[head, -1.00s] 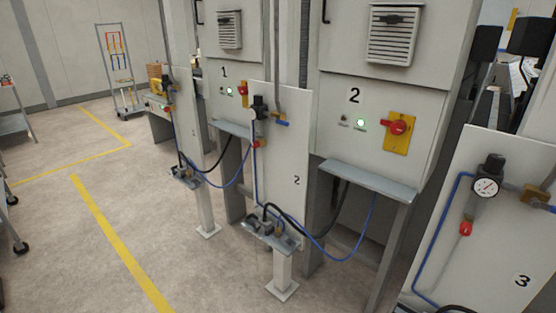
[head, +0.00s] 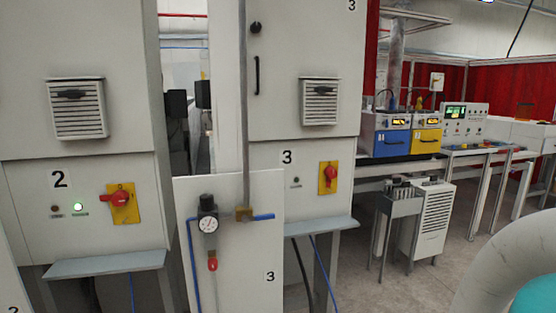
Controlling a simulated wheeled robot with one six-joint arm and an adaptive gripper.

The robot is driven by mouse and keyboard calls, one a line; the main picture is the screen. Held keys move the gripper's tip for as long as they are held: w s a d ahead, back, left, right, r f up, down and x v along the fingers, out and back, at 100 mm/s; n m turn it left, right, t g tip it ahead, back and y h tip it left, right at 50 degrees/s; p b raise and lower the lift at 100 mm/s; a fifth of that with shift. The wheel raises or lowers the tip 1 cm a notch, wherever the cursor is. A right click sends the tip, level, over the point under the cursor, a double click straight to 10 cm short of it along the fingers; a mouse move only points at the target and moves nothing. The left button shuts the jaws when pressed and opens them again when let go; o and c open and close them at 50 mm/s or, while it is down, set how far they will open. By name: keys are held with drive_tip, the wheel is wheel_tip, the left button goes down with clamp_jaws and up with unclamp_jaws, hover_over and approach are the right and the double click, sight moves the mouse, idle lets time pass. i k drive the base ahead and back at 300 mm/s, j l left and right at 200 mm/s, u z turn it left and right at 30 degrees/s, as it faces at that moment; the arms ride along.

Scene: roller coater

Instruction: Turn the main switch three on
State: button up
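The main switch three (head: 330,173) is a red rotary handle on a yellow plate. It sits on the lower front of the grey cabinet three (head: 268,178), right of the label 3. The handle looks small here and I cannot tell its exact angle. A small lamp left of it shows no green glow. My gripper is not in view; only a pale, rounded part of my arm shows at the lower right, well apart from the switch.
A panel marked 3 with a gauge (head: 208,224) stands before cabinet three. A metal shelf (head: 318,230) juts below the switch. A white unit (head: 432,220) stands right; floor shows between.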

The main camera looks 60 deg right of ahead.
sight(331, 173)
drive_tip(key=z, duration=1.6)
